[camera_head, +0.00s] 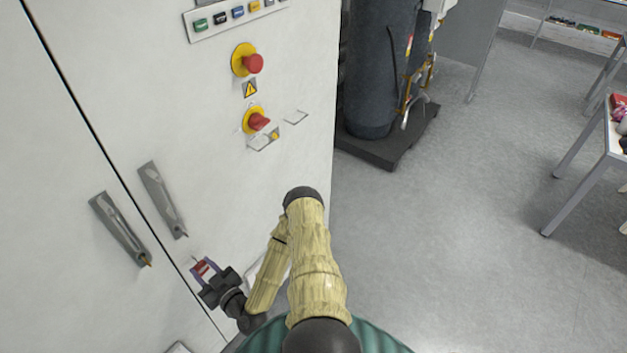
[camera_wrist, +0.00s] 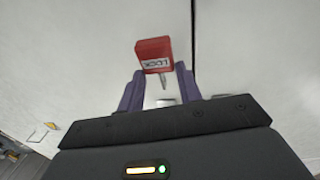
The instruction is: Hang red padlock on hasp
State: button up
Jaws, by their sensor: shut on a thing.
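The red padlock (camera_head: 204,269) is at my gripper (camera_head: 203,266), low on the white cabinet front, just right of the door seam. The wrist view shows the padlock (camera_wrist: 153,50) with a white label, at the tips of the two purple fingers of my gripper (camera_wrist: 157,72). My gripper is shut on it. A short metal piece (camera_wrist: 163,80) shows below the padlock, between the fingers; I cannot tell whether it is the shackle or part of the hasp. The hasp is not clearly visible in either view. I cannot tell whether the shackle is through it.
Two grey door handles (camera_head: 120,229) (camera_head: 162,199) stand out from the cabinet at upper left of my gripper. Red knobs on yellow discs (camera_head: 247,60) (camera_head: 257,121) are higher up. A dark tank (camera_head: 376,70) stands right of the cabinet. The floor (camera_head: 430,230) to the right is open.

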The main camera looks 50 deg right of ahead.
jog(key=d+r+t, duration=0.1)
jog(key=d+r, duration=0.6)
jog(key=d, duration=0.5)
jog(key=s+d+r, duration=0.6)
jog(key=d, duration=0.3)
jog(key=s+d+r+m+t+h, duration=0.1)
jog(key=s+d+r, duration=0.6)
jog(key=d, duration=0.3)
jog(key=shift+s+r+t, duration=0.25)
jog(key=shift+r+t, duration=0.05)
jog(key=shift+d, duration=0.1)
jog(key=w+a+f+p, duration=0.1)
jog(key=w, duration=1.5)
jog(key=shift+f, duration=0.35)
jog(key=shift+a, duration=0.1)
